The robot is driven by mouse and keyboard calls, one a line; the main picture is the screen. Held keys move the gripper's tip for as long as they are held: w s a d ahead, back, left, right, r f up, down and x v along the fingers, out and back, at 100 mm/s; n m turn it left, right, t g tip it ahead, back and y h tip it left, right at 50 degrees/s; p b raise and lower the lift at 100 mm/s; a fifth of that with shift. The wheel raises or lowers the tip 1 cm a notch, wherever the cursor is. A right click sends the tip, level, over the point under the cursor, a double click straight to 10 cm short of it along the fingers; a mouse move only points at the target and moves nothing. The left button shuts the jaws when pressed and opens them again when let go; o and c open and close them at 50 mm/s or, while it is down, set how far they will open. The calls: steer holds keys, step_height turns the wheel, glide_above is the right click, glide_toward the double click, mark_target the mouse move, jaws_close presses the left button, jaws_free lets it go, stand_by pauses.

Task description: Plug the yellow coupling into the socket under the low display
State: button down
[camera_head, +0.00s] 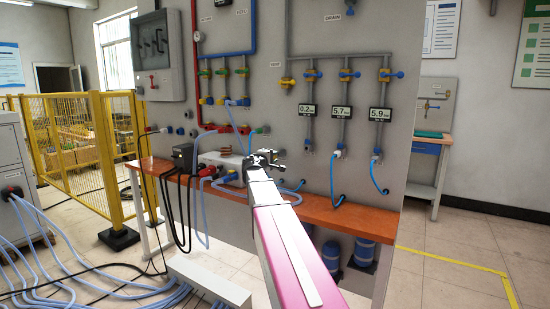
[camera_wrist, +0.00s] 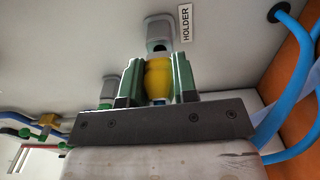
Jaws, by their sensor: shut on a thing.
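In the wrist view, my gripper (camera_wrist: 158,82) is shut on the yellow coupling (camera_wrist: 158,72), with one green finger on each side of it. The coupling's front end points at a grey socket (camera_wrist: 159,28) beside a label reading HOLDER (camera_wrist: 185,22). Whether the tip is inside that socket or just short of it, I cannot tell. In the head view, my gripper (camera_head: 264,158) is in front of the panel above the orange bench; the coupling is not discernible there. The display reading 0.2 (camera_head: 308,110) hangs on the panel, with a socket (camera_head: 308,144) below it.
Displays reading 5.7 (camera_head: 342,112) and 5.9 (camera_head: 380,114) have blue hoses plugged in below them. A second grey socket with a green part (camera_wrist: 108,95) is left of my fingers. Blue hoses (camera_wrist: 290,90) run close on the right. The orange bench (camera_head: 345,212) lies below.

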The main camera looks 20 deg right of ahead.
steer(key=shift+v, duration=2.15)
